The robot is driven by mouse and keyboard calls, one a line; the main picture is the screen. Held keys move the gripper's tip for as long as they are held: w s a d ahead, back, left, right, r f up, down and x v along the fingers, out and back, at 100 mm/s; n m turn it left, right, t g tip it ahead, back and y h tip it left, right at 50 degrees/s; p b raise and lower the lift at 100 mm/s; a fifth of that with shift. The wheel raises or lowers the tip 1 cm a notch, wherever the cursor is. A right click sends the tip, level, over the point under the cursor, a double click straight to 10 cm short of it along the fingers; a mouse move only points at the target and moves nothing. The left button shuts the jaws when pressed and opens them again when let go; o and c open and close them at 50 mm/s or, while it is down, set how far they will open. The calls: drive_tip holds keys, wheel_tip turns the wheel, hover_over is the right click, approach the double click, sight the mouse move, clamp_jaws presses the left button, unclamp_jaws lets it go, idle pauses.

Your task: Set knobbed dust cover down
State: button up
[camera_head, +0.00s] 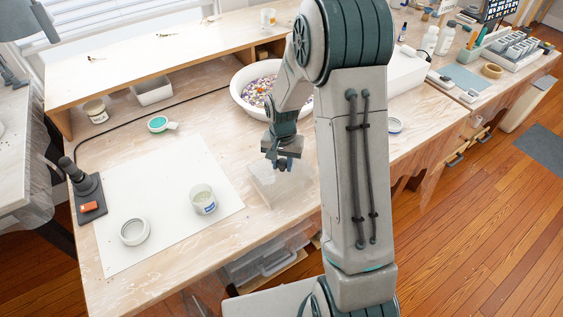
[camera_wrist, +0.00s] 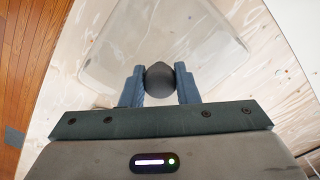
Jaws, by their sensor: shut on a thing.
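The knobbed dust cover is a clear, box-like cover (camera_head: 278,186) with rounded corners and a dark round knob (camera_wrist: 159,79). In the head view it is below my gripper (camera_head: 284,164), over the wooden worktable (camera_head: 190,258), to the right of the white sheet. My gripper (camera_wrist: 160,86) is shut on the knob, with one finger on each side in the wrist view. The transparent cover (camera_wrist: 205,38) spreads out beyond the fingers there. I cannot tell whether its lower rim touches the table.
A white bowl (camera_head: 240,98) of colourful bits stands behind my gripper. A dark stand (camera_head: 86,190) is at the left. The table's front edge is close to the cover.

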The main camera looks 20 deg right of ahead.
drive_tip(key=o, duration=1)
drive_tip(key=shift+f, duration=0.1)
wheel_tip(320, 180, up, 12)
drive_tip(key=shift+s+a+r+n+t, duration=0.1)
drive_tip(key=shift+s+r+n+t, duration=0.75)
drive_tip(key=shift+s, duration=2.65)
drive_tip(key=shift+s+r+n+t, duration=0.15)
drive_tip(key=shift+s+r+n, duration=0.8)
drive_tip(key=shift+s+r, duration=1.75)
drive_tip(key=shift+s+a+r+n+t, duration=0.1)
drive_tip(key=shift+s+r+n+t, duration=0.65)
drive_tip(key=shift+s, duration=3.5)
drive_tip(key=shift+f+g, duration=0.1)
drive_tip(key=shift+g, duration=0.15)
